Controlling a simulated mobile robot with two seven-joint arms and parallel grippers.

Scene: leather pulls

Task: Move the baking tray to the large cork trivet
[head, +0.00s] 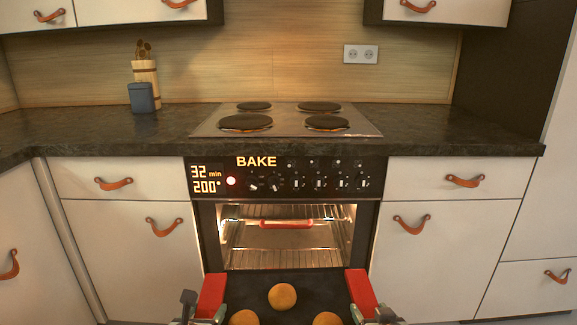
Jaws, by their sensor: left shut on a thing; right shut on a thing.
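The dark baking tray (258,287) is at the bottom of the head view, in front of the oven, with round golden buns (282,296) on it. It has a red grip piece on each side, the left one (212,294) and the right one (361,292). My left gripper (203,310) is shut at the tray's left side and my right gripper (368,312) is shut at its right side. The near part of the tray is cut off by the picture's edge. I see no cork trivet in this view.
The lit oven (285,245) shows wire racks and a red-orange handle (286,224). The dark countertop (80,135) carries a hob (285,119), a utensil holder (146,72) and a blue-grey container (142,97). The countertop is bare right of the hob.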

